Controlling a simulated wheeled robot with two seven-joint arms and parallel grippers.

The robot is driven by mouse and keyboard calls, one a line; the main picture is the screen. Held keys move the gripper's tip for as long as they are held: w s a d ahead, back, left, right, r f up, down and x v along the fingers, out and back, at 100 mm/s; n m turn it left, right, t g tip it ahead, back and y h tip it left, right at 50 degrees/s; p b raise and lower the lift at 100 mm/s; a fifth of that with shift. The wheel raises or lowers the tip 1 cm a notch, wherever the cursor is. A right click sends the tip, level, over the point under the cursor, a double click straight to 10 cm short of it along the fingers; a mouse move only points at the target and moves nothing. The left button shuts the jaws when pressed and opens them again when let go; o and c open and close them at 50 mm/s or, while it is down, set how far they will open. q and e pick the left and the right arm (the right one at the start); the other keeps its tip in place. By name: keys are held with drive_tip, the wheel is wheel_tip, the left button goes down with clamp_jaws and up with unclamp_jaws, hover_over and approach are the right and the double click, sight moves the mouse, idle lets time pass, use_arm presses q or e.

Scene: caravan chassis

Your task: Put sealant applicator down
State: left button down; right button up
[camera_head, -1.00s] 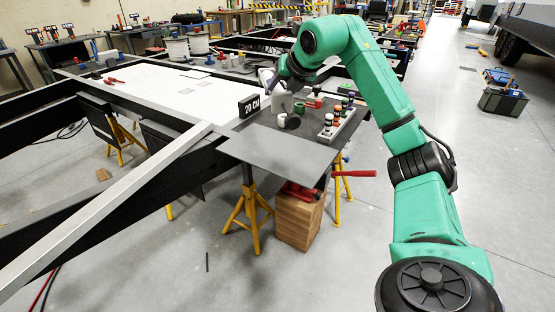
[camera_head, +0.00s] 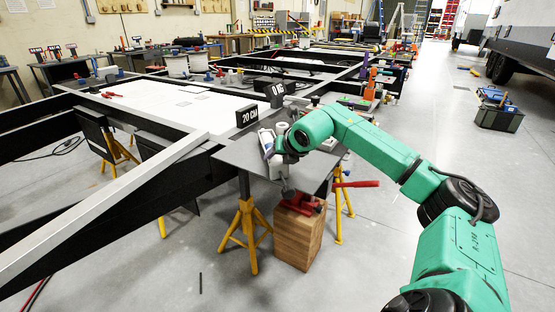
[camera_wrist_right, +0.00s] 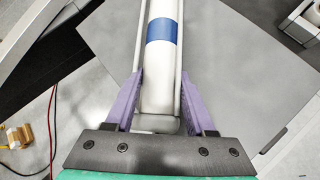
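The sealant applicator (camera_wrist_right: 160,50), a white tube with a blue band in a light rod frame, lies lengthwise between the two purple fingers of my right gripper (camera_wrist_right: 160,75). The fingers are closed against its sides. In the head view my right wrist is low over the grey plate (camera_head: 236,157), and the applicator there is small and partly covered by my arm. In the wrist view the plate (camera_wrist_right: 240,60) spreads behind and below the applicator; I cannot tell whether they touch. My left gripper is not in view.
A black "20 CM" sign (camera_head: 249,117) stands at the plate's left edge, with another sign (camera_head: 275,91) behind it. A white cylinder (camera_wrist_right: 305,22) lies at the wrist view's upper right. A wooden block (camera_head: 298,232) and yellow stands (camera_head: 246,222) are below. The plate's left front is bare.

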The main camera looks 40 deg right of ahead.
drive_tip(key=o, duration=0.3)
drive_tip(key=shift+o, duration=0.2)
drive_tip(key=shift+s+r, duration=0.2)
drive_tip(key=shift+s, duration=0.1)
drive_tip(key=b+v, duration=0.3)
drive_tip(key=v, duration=0.2)
drive_tip(key=shift+s+r, duration=0.1)
drive_tip(key=shift+s, duration=0.15)
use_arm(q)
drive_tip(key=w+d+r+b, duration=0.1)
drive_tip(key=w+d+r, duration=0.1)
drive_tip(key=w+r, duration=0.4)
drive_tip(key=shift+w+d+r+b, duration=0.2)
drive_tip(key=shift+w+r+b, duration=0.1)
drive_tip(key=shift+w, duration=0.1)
use_arm(e)
drive_tip(key=v, duration=0.6)
drive_tip(key=shift+w+a+r, duration=0.1)
drive_tip(key=shift+w, duration=0.05)
